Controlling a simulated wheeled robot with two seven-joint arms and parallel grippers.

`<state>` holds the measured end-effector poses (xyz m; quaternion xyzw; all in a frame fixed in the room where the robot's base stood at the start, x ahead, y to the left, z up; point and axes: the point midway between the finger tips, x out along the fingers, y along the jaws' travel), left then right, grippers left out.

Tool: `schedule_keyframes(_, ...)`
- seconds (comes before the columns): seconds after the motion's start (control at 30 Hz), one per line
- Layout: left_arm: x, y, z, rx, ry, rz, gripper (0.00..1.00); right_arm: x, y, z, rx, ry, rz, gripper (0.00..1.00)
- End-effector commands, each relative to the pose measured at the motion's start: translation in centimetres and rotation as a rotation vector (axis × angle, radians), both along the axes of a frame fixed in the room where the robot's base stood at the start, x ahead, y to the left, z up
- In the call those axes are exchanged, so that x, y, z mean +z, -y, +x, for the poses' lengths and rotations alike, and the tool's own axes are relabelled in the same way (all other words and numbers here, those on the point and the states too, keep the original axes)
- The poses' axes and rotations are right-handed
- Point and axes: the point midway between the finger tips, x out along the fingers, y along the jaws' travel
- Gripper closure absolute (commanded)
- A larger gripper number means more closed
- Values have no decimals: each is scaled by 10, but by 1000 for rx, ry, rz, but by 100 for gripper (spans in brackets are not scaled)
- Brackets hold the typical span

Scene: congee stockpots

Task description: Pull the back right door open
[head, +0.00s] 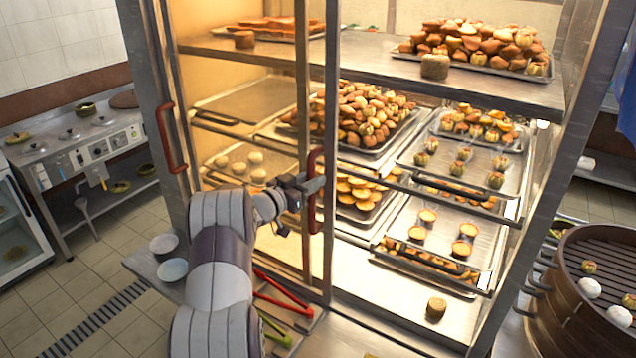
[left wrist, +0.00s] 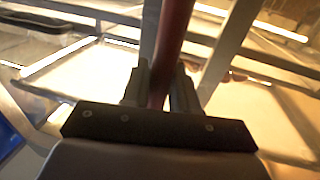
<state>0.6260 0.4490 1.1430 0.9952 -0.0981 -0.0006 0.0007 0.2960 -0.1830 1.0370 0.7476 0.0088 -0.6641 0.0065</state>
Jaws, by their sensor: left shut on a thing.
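A tall glass-sided display cabinet stands in front of me, full of trays of baked goods. A red door handle (head: 314,220) is on a metal door frame (head: 331,90) near the middle of the cabinet. My left gripper (head: 314,186) is shut around this handle, about halfway along it. In the left wrist view, the red handle (left wrist: 174,40) runs between the fingers of the left gripper (left wrist: 160,88). A second red handle (head: 166,140) is on the left frame, with nothing on it. I cannot tell how far the held door stands open. My right gripper is not in view.
Red tongs (head: 284,296) and two bowls (head: 173,270) are on the low ledge below my left arm. A round steamer (head: 590,300) stands at the lower right. A counter with controls (head: 100,145) is at the left, with tiled floor (head: 100,260) before it.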

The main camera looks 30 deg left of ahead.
Motion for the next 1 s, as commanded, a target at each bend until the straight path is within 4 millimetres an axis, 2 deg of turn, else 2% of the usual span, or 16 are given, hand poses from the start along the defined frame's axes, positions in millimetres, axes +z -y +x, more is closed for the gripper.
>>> schedule_keyframes(0.27,2,0,0,0,4,0,100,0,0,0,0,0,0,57)
schedule_keyframes(0.3,2,0,0,0,4,0,66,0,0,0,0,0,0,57)
schedule_keyframes(0.33,2,0,0,0,4,0,56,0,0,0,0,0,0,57)
schedule_keyframes(0.6,1,0,0,0,2,1,54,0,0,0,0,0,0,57)
schedule_keyframes(0.7,-1,-2,-6,2,1,1,54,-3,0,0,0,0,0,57)
schedule_keyframes(0.77,-2,-4,-17,3,0,1,54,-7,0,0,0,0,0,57)
schedule_keyframes(1.0,-2,-17,-81,5,2,1,54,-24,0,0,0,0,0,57)
